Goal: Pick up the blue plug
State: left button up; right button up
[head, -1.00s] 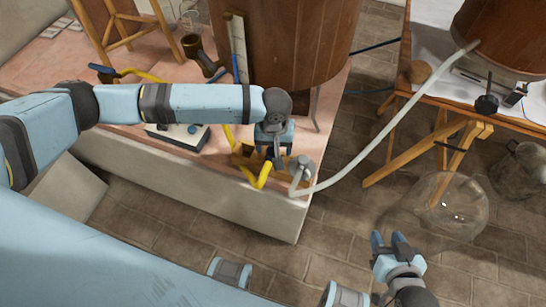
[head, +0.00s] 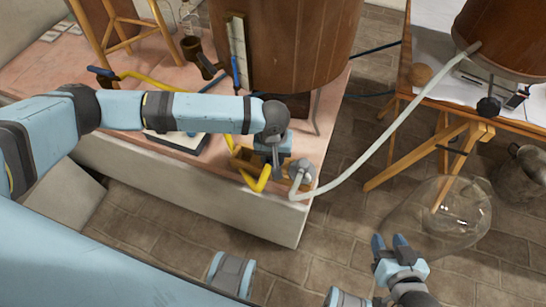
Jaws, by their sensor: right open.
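I cannot clearly make out a separate blue plug. A blue piece (head: 104,71) sits at the far left end of the yellow hose (head: 145,76) on the pink-topped platform, and a thin blue piece (head: 235,72) stands against the wooden barrel. My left gripper (head: 277,166) points down at the platform's right corner, between the yellow hose end and a grey fitting (head: 302,172). Its fingertips are small and partly hidden, so its opening and contact are unclear. My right gripper (head: 391,244) is open and empty, low over the brick floor, apart from the platform.
The large wooden barrel (head: 285,45) stands behind my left gripper. A pale hose (head: 385,145) runs from the grey fitting to a second barrel (head: 505,38) on the wooden table (head: 440,87). A glass vessel (head: 445,212) stands right of my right gripper. Brick floor lies open between platform and table.

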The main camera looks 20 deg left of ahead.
pick_arm(q)
notch_tip(320, 180, up, 20)
jog(key=p, duration=0.4)
dwell(0.6)
